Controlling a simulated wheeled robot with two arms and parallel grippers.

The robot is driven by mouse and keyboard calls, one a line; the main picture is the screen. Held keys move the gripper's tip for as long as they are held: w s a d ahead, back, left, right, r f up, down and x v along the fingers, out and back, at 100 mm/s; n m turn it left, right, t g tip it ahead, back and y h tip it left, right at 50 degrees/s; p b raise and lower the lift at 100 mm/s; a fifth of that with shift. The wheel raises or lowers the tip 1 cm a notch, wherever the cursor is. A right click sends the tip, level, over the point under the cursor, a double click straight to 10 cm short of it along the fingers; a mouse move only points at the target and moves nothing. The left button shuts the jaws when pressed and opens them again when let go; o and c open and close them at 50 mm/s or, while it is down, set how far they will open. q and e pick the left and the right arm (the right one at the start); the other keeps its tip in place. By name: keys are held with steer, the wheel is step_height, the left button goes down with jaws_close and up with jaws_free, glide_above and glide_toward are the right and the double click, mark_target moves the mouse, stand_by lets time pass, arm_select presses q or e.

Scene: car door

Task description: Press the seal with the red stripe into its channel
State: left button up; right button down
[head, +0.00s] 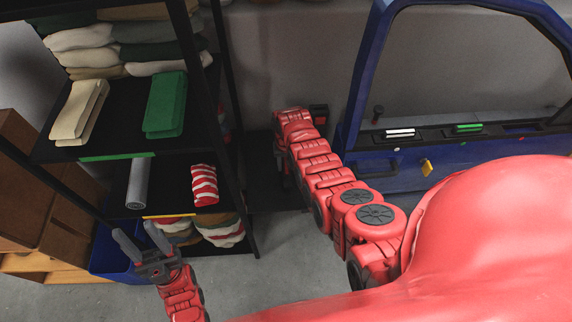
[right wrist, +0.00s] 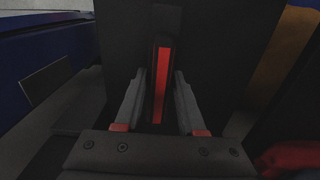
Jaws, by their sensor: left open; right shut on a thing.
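The black seal with the red stripe (right wrist: 161,85) stands upright between the fingers of my right gripper (right wrist: 157,98) in the right wrist view. My right gripper is shut on it. In the head view my right arm reaches to the left of the door, and its fingers and the seal cannot be made out. The blue car door (head: 362,85) is at the right. Its ledge carries a white-striped seal (head: 400,133) and a green-striped seal (head: 468,127); a dark slot (head: 522,128) lies to their right. My left gripper (head: 134,238) is open and empty before the shelf.
A black shelf rack (head: 245,185) holds folded cloths, a grey roll (head: 138,183) and a red-and-white striped bundle (head: 204,185). A blue bin (head: 112,262) and brown boxes (head: 40,200) stand at the left. Some floor is bare in front.

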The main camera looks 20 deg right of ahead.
steer(key=shift+f, duration=0.25)
steer(key=c, duration=0.5)
jaws_free()
